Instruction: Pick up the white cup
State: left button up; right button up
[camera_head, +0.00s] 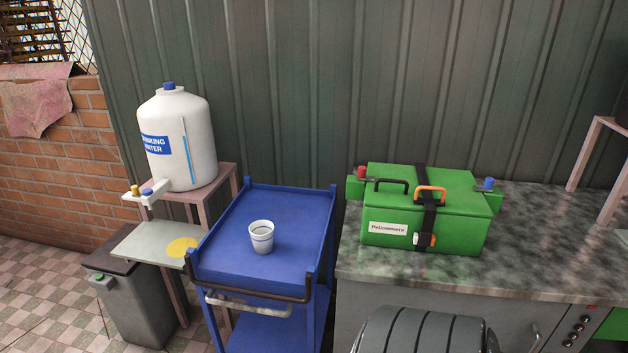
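A white cup (261,237) stands upright on the top of a blue cart (285,200), near its front middle.
A white drinking water jug (178,140) with taps stands on a pinkish stand left of the cart. A shelf with a yellow disc (182,247) sits below it. A green box (423,205) is on the counter (530,225) at right. A grey bin (135,300) stands lower left.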

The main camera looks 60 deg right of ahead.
aim_at(261, 232)
jog(key=z, duration=1.65)
jog(key=i+j+z, duration=0.25)
jog(key=i, duration=0.25)
jog(key=l, duration=0.1)
